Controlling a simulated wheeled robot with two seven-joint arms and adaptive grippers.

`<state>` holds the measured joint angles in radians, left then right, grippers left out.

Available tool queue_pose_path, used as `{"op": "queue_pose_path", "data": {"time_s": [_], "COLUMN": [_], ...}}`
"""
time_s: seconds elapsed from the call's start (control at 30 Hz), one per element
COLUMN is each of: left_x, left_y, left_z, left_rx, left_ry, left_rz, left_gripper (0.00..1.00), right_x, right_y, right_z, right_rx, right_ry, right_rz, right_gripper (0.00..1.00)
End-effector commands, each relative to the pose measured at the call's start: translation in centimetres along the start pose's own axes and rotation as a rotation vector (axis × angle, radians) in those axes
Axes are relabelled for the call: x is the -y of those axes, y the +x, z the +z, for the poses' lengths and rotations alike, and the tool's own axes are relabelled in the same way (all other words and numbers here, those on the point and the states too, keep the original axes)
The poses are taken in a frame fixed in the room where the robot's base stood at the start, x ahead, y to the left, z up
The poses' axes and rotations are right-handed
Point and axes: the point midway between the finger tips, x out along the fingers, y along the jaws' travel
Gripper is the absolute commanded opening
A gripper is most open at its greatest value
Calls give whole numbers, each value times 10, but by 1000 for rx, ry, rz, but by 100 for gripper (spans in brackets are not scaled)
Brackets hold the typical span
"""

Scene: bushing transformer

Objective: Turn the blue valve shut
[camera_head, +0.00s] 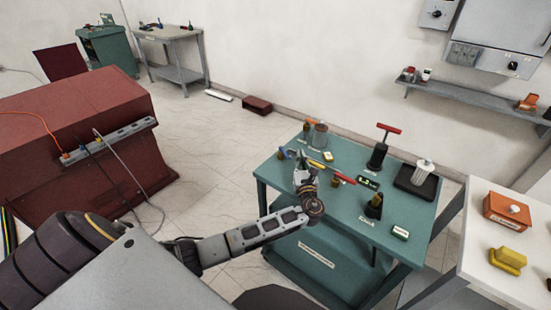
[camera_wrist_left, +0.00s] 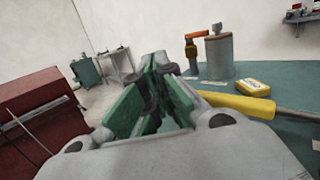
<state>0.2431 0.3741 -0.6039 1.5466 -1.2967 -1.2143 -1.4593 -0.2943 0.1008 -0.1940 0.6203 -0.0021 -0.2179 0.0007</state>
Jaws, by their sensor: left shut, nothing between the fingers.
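A small blue handle (camera_head: 283,153), seemingly the blue valve, shows at the left side of the teal table (camera_head: 345,208). My left gripper (camera_head: 301,157) is just to its right over the table, and partly covers this area. I cannot tell whether they touch. In the left wrist view the green-padded fingers (camera_wrist_left: 154,85) are shut with nothing between them. The blue valve cannot be made out in that view. A yellow handle (camera_head: 318,165) lies close to the right of the gripper, and it also shows in the left wrist view (camera_wrist_left: 238,104). My right gripper is not in view.
A red-handled valve (camera_head: 343,178) stands right of the gripper. A grey cylinder (camera_head: 318,136) and an orange-handled fitting (camera_head: 306,129) stand behind it. A tall red T-handle (camera_head: 389,128) rises at the back. A white table (camera_head: 530,232) is at the right.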

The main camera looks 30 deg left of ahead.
Motion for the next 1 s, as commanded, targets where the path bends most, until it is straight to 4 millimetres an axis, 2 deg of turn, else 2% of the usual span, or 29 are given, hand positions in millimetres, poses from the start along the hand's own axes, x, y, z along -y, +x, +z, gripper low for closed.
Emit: {"op": "queue_pose_path", "data": {"time_s": [0.37, 0.7, 1.0], "left_x": [0, -1, -5], "left_y": [29, 57, 72], "left_z": [10, 23, 31], "left_rx": [43, 60, 33], "left_ry": [-3, 9, 39], "left_rz": [-156, -384, -592], "left_gripper": [0, 0, 0], "right_x": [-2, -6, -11], "right_y": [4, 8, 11], "right_z": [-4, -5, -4], "right_rx": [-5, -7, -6], "right_ry": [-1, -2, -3], "right_rz": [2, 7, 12], "right_gripper": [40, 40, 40]}}
